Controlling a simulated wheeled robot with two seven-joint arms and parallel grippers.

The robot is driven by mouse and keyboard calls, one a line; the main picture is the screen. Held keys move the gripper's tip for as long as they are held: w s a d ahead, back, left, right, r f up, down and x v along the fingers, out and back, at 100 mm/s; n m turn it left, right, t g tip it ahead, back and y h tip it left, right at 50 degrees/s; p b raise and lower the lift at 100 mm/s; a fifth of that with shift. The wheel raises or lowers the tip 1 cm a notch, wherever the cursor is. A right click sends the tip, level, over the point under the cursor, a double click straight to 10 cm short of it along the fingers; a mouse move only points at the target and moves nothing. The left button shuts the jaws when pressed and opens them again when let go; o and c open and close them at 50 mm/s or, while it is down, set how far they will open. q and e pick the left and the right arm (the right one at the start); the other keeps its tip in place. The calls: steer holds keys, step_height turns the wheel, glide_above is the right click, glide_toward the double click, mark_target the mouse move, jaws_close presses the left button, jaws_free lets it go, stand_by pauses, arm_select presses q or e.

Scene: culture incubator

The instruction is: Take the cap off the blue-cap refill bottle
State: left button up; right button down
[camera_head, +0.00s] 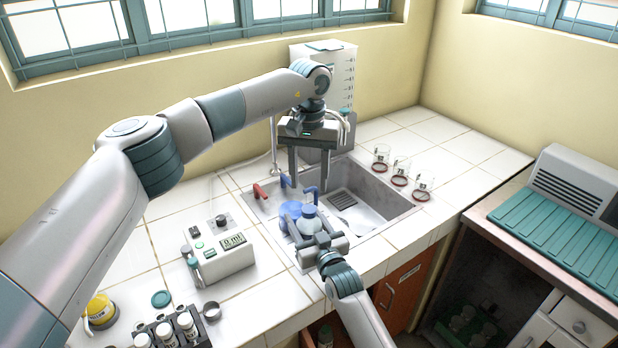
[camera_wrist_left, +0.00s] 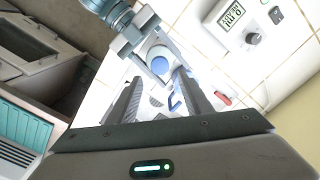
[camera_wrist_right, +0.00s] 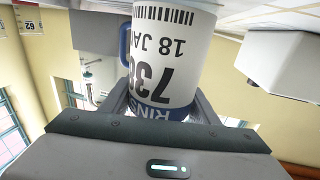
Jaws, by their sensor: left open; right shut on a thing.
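The refill bottle (camera_head: 303,224) stands roughly upright at the front left of the sink, with its blue cap (camera_head: 309,210) on top. My right gripper (camera_head: 314,240) is shut on the bottle body from the front. The right wrist view shows the bottle's printed label (camera_wrist_right: 165,60) close up between the fingers. My left gripper (camera_head: 309,186) is open and empty, pointing down above the bottle and apart from it. In the left wrist view the round blue cap (camera_wrist_left: 160,66) shows just beyond the open fingers (camera_wrist_left: 158,78). I cannot tell whether the bottle's base touches anything.
The sink (camera_head: 375,200) lies right of the bottle, with red (camera_head: 260,191) and blue handles near its left side. Several glass beakers (camera_head: 400,168) stand behind it. A device with a display (camera_head: 220,252) is left. A vial rack (camera_head: 170,333) sits at the front left.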

mark_target(309, 208)
arm_select(q)
steer(key=shift+f, duration=0.1)
steer(key=shift+f, duration=3.9)
steer(key=shift+c, duration=0.6)
jaws_close()
